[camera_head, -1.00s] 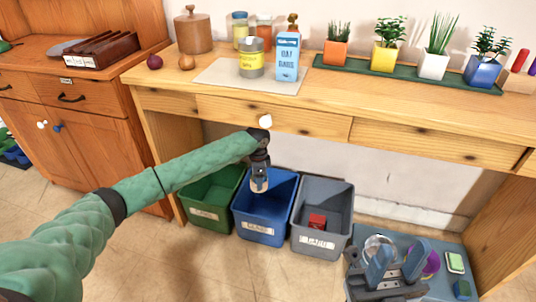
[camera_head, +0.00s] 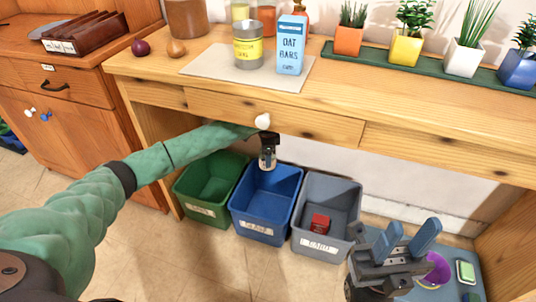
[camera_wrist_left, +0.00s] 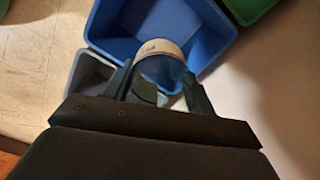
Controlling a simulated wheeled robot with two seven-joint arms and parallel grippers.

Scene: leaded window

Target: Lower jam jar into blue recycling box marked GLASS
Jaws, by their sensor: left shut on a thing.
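The jam jar (camera_head: 267,162) is a small clear jar with a pale band, held in my left gripper (camera_head: 268,154). In the head view it shows in front of the far rim of the blue box (camera_head: 262,208), whose front label is blurred. In the left wrist view the jar (camera_wrist_left: 160,66) sits between the fingers, with the blue box (camera_wrist_left: 222,38) behind it. The jar appears above the box, but its exact height is unclear. My right gripper (camera_head: 407,238) is open and appears empty at the lower right.
A green box (camera_head: 203,205) stands left of the blue one. A grey box (camera_head: 320,232) holding a red item (camera_head: 320,222) stands right. The desk drawer front (camera_head: 275,117) and white knob (camera_head: 263,121) are close above my left gripper. A purple item (camera_head: 437,270) lies near my right gripper.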

